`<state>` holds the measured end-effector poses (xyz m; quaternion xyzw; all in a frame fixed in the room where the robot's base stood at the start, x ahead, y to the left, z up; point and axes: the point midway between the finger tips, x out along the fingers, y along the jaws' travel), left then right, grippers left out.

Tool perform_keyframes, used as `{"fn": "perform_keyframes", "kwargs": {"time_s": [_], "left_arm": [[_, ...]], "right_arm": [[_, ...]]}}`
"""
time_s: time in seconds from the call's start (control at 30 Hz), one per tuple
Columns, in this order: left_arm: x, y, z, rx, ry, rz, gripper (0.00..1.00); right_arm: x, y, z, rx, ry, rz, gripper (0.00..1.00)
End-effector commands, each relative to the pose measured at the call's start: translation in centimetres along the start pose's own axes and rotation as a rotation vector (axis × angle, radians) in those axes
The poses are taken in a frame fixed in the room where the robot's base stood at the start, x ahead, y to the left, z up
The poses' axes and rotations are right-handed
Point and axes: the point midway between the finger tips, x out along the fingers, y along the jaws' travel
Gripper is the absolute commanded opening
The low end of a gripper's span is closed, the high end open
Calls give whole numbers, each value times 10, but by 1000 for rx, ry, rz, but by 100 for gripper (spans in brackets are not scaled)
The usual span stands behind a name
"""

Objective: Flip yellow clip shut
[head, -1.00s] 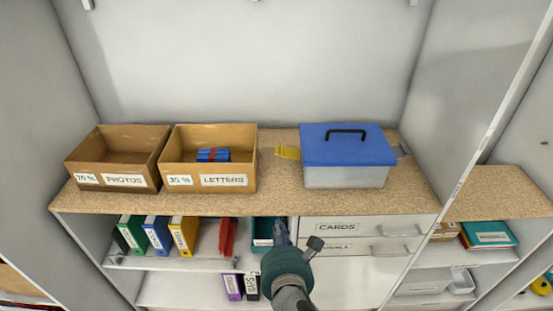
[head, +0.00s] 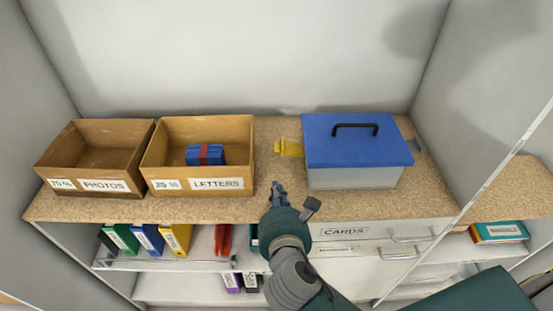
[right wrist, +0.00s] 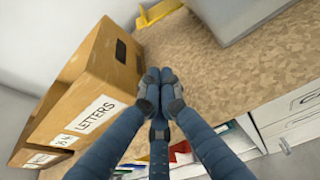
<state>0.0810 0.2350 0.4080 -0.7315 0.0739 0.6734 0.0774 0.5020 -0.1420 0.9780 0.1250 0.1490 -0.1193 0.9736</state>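The yellow clip (head: 289,148) sticks out flat from the left side of the blue-lidded box (head: 354,177), so it looks open. It also shows at the top of the right wrist view (right wrist: 158,12). The blue lid (head: 370,145) is down on the box and has a black handle. My right gripper (head: 277,188) is at the shelf's front edge, in front of and below the clip, apart from it. In the right wrist view its fingers (right wrist: 160,86) are together with nothing between them. My left gripper is not in view.
A cardboard box labelled LETTERS (head: 216,184) holds a blue bundle and stands left of my right gripper. A PHOTOS box (head: 104,186) is farther left. The shelf top (head: 268,165) between the boxes is clear.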

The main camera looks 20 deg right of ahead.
Motion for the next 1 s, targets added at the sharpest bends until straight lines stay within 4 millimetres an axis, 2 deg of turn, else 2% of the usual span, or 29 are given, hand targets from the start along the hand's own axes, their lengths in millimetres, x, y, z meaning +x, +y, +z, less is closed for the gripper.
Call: {"fn": "perform_keyframes", "kwargs": {"time_s": [0.1,0.27,0.5,0.63,0.7,0.8,1.0], "left_arm": [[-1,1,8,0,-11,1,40],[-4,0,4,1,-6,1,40],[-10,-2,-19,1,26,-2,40],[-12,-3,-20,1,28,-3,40],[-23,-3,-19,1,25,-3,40],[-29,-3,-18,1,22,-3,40],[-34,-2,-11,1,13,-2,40]], "right_arm": [[4,0,0,0,-1,0,0],[24,0,2,-1,-2,-2,0],[76,0,2,0,-2,-2,0],[102,0,2,0,-1,-2,0],[95,1,18,3,-3,1,0],[91,1,29,3,-1,0,0],[87,0,38,1,0,0,0]]}}
